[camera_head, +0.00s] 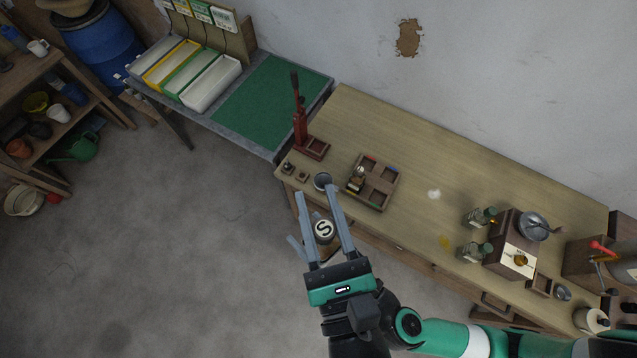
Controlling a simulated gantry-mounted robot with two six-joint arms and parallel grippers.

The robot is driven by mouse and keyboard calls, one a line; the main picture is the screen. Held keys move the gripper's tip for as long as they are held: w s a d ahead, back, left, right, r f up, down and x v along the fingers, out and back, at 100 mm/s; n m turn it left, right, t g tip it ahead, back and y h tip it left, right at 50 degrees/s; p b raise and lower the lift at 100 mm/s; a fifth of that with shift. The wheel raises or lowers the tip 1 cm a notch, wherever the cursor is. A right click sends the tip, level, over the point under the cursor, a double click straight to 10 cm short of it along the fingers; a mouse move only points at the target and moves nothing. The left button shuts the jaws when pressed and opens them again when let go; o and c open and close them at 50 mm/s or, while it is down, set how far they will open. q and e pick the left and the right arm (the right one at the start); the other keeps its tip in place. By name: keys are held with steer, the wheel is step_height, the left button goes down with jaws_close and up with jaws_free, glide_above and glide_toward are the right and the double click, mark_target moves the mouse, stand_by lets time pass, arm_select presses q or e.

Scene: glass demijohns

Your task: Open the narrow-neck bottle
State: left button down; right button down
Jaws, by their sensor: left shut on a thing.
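My left gripper (323,210) is at the lower middle, in front of the table's front edge. Its long grey fingers are on either side of a small round thing with a cream top marked "S" (324,231), and it is shut on this. A brownish part shows below the top; the rest is hidden by the fingers. Two greenish bottles with dark caps, one upper (480,217) and one lower (475,252), are on the table at the right. A small bottle (357,178) is in the wooden divided tray (387,187). I cannot tell which is the narrow-neck bottle. My right gripper is not in view.
On the wooden table (420,150) are a red lever press (302,130), a dark cup (322,181) and a wooden box (503,258) with a metal bowl (533,226). The table's middle is mostly clear. A green mat (270,100) lies on the side table.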

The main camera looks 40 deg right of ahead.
arm_select(q)
step_height(320, 180, up, 4)
stand_by(0.5)
